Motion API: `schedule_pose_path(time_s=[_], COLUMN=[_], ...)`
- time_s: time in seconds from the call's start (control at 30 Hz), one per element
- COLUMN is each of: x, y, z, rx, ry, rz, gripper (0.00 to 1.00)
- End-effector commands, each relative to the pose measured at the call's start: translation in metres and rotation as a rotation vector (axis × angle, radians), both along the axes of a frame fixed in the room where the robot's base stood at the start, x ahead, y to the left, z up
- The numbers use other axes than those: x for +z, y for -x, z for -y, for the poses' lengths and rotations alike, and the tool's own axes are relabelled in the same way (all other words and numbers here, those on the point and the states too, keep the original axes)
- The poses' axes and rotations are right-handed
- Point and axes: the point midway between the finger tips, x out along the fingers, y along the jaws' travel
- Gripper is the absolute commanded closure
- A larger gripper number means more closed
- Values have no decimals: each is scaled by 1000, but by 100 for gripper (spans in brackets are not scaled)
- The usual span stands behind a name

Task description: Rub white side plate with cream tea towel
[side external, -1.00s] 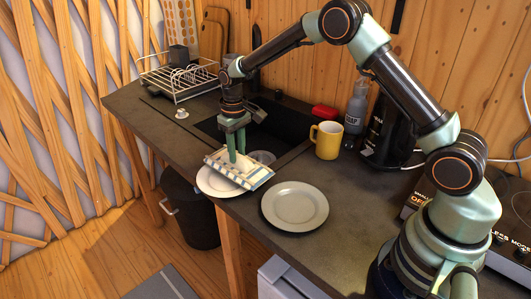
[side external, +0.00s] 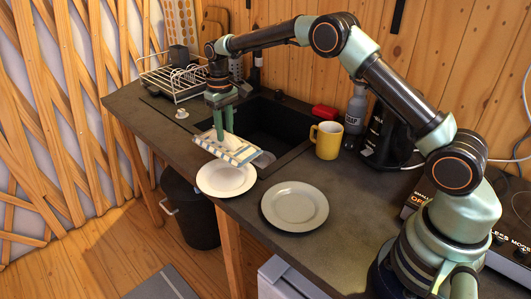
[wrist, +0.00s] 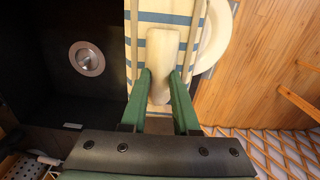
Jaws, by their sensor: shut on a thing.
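The white side plate (side external: 226,182) lies at the front edge of the counter, with most of its face showing. The cream tea towel (side external: 240,154), with blue stripes, lies at the plate's back edge beside the sink. I cannot tell whether it touches the rim. My gripper (side external: 225,136) points down behind the plate, shut on a raised fold of the towel. In the wrist view the fold stands between the fingertips (wrist: 160,78), the striped towel (wrist: 140,45) spreads under them, and part of the plate (wrist: 222,38) shows on the right.
A grey plate (side external: 294,206) lies to the right of the white one. The dark sink (side external: 268,124) opens behind the towel. A yellow mug (side external: 326,140), a soap bottle (side external: 356,110) and a red sponge (side external: 325,112) stand to the right. A dish rack (side external: 178,80) is at the back left.

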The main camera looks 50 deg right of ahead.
Motion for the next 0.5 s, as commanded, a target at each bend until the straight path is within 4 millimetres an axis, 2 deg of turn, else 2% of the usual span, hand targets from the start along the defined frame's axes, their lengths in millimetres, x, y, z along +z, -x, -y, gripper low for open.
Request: schedule_pose_path(time_s=[0.2,0.5], x=[20,30], y=[-1,0], z=[0,0], rx=[0,0], ry=[0,0], rz=[3,1], gripper=[100,100])
